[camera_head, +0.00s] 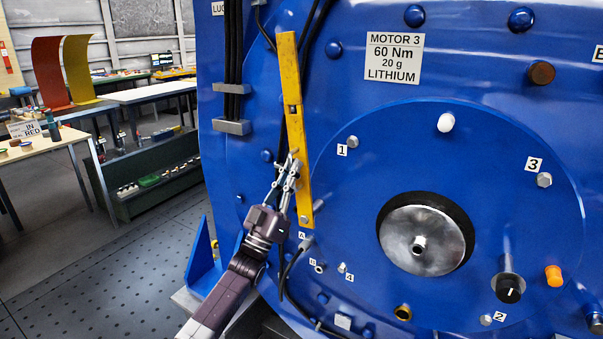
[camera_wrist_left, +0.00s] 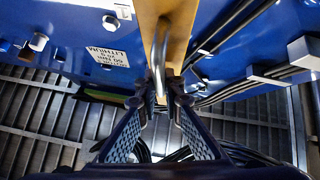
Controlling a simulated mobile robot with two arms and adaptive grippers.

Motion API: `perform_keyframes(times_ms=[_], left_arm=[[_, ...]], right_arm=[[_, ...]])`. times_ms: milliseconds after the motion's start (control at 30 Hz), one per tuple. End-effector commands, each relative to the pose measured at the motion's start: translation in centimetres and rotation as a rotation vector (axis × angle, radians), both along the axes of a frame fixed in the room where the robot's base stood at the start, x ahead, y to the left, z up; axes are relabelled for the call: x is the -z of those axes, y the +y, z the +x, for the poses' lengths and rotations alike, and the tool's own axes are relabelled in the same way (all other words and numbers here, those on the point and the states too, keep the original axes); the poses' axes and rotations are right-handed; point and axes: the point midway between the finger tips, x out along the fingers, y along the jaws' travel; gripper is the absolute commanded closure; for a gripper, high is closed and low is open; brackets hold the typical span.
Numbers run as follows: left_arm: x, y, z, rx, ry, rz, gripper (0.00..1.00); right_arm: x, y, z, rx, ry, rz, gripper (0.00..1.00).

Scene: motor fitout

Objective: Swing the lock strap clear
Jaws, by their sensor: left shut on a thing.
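The lock strap (camera_head: 293,105) is a long flat yellow bar on the left part of the blue motor housing. It stands nearly upright, its top leaning slightly left, with a bolt at its lower end. My left gripper (camera_head: 292,167) is at the strap's left edge, below its middle. In the left wrist view the gripper (camera_wrist_left: 158,95) is closed around a metal loop handle (camera_wrist_left: 160,50) on the yellow strap (camera_wrist_left: 175,25). The fingers hide the handle's near end. My right gripper is not in view.
Black cables (camera_head: 233,60) run down at the upper left. Another cable (camera_head: 288,275) hangs below. A workbench (camera_head: 40,145) stands far left.

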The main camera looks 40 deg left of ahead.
Motion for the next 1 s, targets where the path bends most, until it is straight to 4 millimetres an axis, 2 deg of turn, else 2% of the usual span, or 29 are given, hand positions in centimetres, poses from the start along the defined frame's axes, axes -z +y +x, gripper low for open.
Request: perform_keyframes(times_ms=[267,700,733,767,1000], left_arm=[[0.28,1.04,-0.21,0.000,-0.012,-0.064,1.00],[0.34,1.21,-0.27,0.000,-0.015,-0.074,1.00],[0.34,1.21,-0.27,0.000,-0.015,-0.075,0.89],[0.34,1.21,-0.27,0.000,-0.015,-0.074,0.86],[0.28,1.13,-0.25,0.000,-0.015,-0.071,0.85]], right_arm=[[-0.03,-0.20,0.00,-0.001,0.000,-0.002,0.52],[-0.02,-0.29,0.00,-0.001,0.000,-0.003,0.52],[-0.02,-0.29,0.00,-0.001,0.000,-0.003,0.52],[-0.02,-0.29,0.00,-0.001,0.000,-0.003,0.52],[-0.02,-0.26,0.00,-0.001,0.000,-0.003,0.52]])
